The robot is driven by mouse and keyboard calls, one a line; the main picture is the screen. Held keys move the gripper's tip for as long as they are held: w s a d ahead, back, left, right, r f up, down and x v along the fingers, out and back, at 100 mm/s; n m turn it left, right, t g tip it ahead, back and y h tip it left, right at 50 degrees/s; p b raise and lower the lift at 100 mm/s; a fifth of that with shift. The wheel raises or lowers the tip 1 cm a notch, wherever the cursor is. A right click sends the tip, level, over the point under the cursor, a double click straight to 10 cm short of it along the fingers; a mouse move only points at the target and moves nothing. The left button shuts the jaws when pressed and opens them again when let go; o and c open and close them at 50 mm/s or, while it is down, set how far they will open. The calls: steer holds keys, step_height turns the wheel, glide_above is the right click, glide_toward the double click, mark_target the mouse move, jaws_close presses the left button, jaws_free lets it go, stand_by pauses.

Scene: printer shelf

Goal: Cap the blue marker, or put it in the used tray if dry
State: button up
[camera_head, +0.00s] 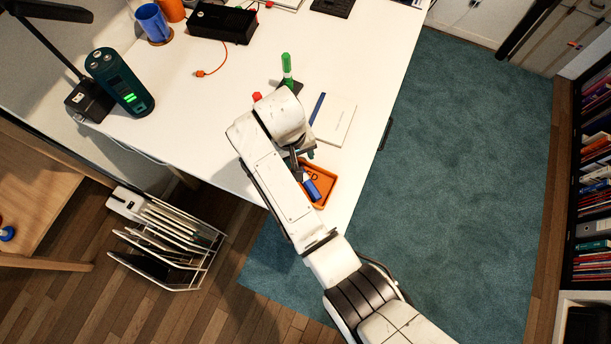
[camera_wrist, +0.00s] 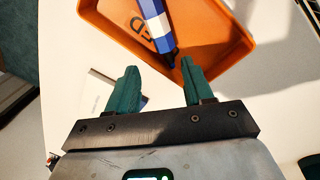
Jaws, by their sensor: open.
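A blue marker (camera_wrist: 155,25) with a white band lies over the orange tray (camera_wrist: 228,50), its dark end towards my gripper (camera_wrist: 160,75). The marker (camera_head: 312,189) and tray (camera_head: 331,183) also show in the head view, at the table's near corner. The tray floor bears dark lettering partly hidden by the marker. My gripper's teal fingers are apart with nothing between them, just short of the marker's dark end and the tray's near wall. I cannot tell whether the marker is capped. My arm hides part of the tray in the head view.
A green marker (camera_head: 287,70) stands upright in a dark holder. A red piece (camera_head: 257,97) lies nearby. A teal device (camera_head: 120,82) and a black box (camera_head: 221,22) stand farther left and back.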

step_height(320, 180, up, 11)
steer(key=a, duration=0.1)
steer(key=shift+s+a+f, duration=0.15)
steer(key=shift+s, duration=0.15)
stand_by(0.5)
steer(key=s+d+f+m, duration=0.1)
steer(key=s+d+f, duration=0.25)
steer(key=d, duration=0.65)
steer(key=s+d+f+m, duration=0.1)
steer(key=s+d+f, duration=0.25)
steer(key=d, duration=0.65)
steer(key=s+d+m, duration=0.1)
steer(key=s+d, duration=0.5)
steer(key=s, duration=0.2)
steer(key=s+d+m+y, duration=0.1)
steer(key=s+d+m, duration=0.1)
steer(key=s+d, duration=0.4)
steer(key=s, duration=0.3)
steer(key=shift+s+d+m, duration=0.2)
steer(key=shift+d+m, duration=0.1)
steer(key=shift+d, duration=0.1)
